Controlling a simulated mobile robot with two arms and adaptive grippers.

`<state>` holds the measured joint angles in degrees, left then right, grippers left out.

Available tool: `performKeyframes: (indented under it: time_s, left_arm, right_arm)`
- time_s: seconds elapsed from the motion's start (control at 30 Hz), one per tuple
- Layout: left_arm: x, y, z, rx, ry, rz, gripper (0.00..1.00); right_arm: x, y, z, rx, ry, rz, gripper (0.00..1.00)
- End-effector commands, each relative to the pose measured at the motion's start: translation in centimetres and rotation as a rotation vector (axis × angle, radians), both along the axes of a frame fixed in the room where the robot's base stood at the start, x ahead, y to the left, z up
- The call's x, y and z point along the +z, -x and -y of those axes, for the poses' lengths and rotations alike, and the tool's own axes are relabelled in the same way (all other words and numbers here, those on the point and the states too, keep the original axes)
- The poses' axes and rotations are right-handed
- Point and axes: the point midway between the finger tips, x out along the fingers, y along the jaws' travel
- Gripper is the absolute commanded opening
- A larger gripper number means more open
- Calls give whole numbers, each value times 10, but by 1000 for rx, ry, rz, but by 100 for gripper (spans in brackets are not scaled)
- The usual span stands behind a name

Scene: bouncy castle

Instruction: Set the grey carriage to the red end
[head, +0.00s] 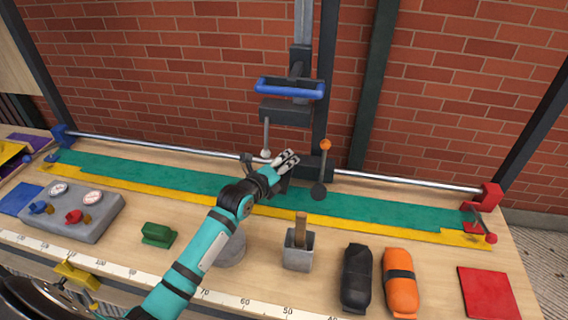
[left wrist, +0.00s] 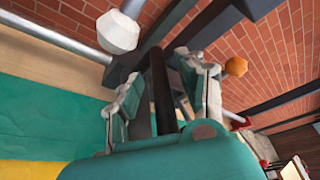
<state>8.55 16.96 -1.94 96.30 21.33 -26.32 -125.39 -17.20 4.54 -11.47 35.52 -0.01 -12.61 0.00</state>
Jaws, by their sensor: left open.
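The dark grey carriage (head: 318,165) sits on a steel rail, near the middle of its length. The red end block (head: 490,196) is at the rail's right end. My left gripper (head: 288,158) is open at the carriage's left side. In the left wrist view a dark bar (left wrist: 161,90) shows between its two fingers (left wrist: 168,95); I cannot tell whether they touch it. The orange knob (left wrist: 236,66) is beyond the right finger. My right gripper is out of view.
A blue handle (head: 290,89) and a lever with a white knob (head: 265,153) are above the rail. The blue end block (head: 63,134) is at the left. Yellow and green strips run along the bench.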

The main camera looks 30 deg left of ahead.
Motion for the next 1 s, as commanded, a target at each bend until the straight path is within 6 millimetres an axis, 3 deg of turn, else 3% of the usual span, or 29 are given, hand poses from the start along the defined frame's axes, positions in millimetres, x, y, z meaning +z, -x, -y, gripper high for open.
performKeyframes:
  time_s: [0.07,0.37,0.77,0.87,1.0]
  left_arm:
    - [0,0,0,0,0,0,39]
    - [0,0,0,0,0,0,0]
    - [0,0,2,0,0,-1,0]
    - [1,-4,17,-2,1,-3,0]
    - [1,-12,52,-5,4,-4,0]
  right_arm:
    - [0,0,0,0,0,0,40]
    - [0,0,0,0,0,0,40]
    - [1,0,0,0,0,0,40]
    - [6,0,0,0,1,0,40]
    - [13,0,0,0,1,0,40]
